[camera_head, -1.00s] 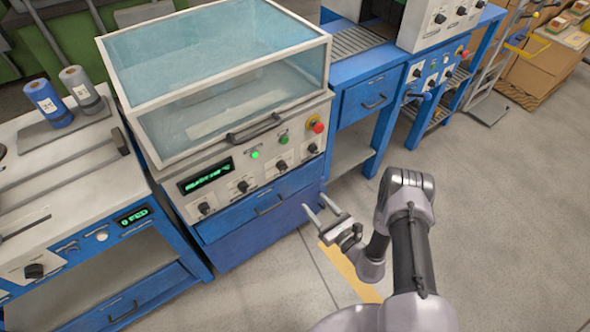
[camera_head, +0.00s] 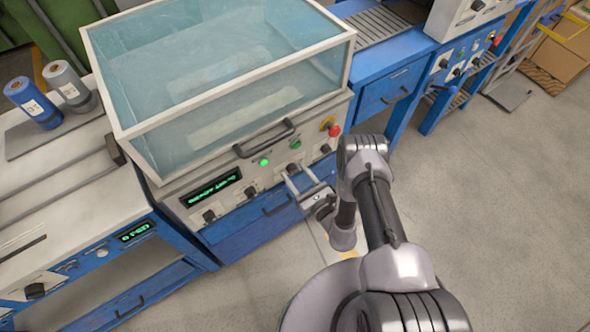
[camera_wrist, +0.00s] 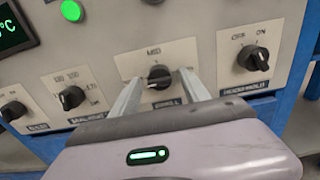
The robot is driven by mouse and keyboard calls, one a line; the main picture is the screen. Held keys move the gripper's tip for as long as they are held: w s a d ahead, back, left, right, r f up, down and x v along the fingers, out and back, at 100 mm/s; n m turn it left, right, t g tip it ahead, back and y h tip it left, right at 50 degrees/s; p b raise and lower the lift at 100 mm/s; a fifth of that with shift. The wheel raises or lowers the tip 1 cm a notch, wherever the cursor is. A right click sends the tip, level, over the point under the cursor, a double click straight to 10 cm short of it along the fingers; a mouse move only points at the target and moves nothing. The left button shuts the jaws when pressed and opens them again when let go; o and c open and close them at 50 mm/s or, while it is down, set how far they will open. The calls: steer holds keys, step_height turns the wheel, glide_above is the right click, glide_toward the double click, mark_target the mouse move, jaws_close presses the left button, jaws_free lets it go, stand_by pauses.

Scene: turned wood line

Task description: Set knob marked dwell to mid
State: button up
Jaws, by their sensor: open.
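The dwell knob (camera_wrist: 159,76) is a black knob on a pale plate in the wrist view. The plate reads MID above it, and the blurred label below looks like DWELL. I cannot clearly tell which setting its pointer is at. My gripper (camera_wrist: 159,82) is open, with one finger on each side of this knob and a gap showing around it. I cannot tell whether the fingertips reach the panel. In the head view the knob (camera_head: 294,169) is third from the left in the row, and my gripper (camera_head: 297,175) is right at it.
Other knobs stand close by: one to the left (camera_wrist: 71,97) and an OFF/ON knob to the right (camera_wrist: 253,58). Above are a green button (camera_wrist: 71,10), a clear hood with a dark handle (camera_head: 265,138) and a red button (camera_head: 333,131). Open floor lies right.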

steer(key=shift+c, duration=0.4)
jaws_close()
steer(key=shift+r+m+b, duration=0.15)
steer(key=shift+m+b, duration=2.9)
steer(key=shift+m, duration=5.75)
